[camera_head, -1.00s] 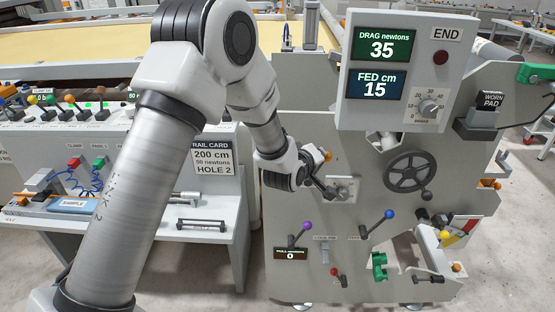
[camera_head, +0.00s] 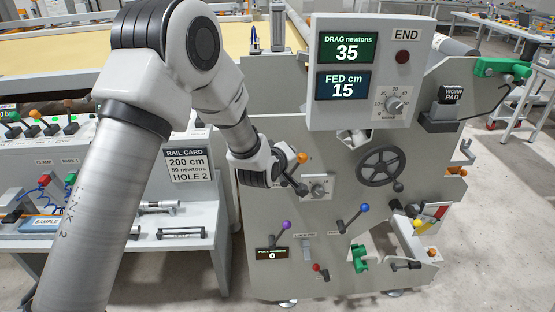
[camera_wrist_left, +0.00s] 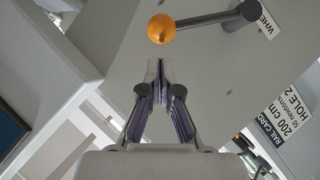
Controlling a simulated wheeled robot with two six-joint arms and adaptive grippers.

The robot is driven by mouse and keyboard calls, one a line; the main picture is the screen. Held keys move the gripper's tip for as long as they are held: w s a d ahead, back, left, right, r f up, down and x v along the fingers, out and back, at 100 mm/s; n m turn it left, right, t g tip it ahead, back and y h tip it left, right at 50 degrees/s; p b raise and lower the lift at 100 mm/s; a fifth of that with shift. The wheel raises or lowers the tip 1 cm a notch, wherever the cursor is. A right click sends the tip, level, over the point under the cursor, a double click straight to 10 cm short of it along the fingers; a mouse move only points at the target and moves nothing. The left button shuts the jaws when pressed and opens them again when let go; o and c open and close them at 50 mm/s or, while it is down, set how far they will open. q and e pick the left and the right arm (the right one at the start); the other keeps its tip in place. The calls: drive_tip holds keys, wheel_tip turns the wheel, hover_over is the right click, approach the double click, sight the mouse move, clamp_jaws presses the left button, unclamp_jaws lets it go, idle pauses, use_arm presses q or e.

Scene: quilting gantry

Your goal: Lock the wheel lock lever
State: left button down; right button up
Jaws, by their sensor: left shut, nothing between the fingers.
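The wheel lock lever is a dark metal rod with an orange ball knob (camera_head: 303,157) on the grey end panel. In the left wrist view its orange knob (camera_wrist_left: 161,29) is just beyond my fingertips, and its rod runs right to a pivot beside a label reading "WHE", cut off by the frame. My left gripper (camera_head: 298,188) is just below the knob in the head view. In the left wrist view the left gripper (camera_wrist_left: 158,68) is shut and empty, with a visible gap in the picture to the knob. My right gripper is in neither view.
A black handwheel (camera_head: 384,168) is right of the lever. Purple (camera_head: 286,225) and blue (camera_head: 364,208) knobbed levers stand below. The display box (camera_head: 371,70) overhangs above, reading drag 35 and fed 15. The bench with the rail card (camera_head: 188,164) is at left.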

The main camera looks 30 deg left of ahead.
use_arm(q)
drive_tip(key=a+b+v, duration=0.1)
drive_tip(key=b+v, duration=0.1)
drive_tip(key=v, duration=0.9)
drive_tip(key=shift+r, duration=0.3)
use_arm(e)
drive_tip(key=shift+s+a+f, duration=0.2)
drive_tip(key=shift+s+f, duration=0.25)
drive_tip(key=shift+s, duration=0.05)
use_arm(q)
drive_tip(key=shift+s+a, duration=0.1)
drive_tip(key=shift+s, duration=0.1)
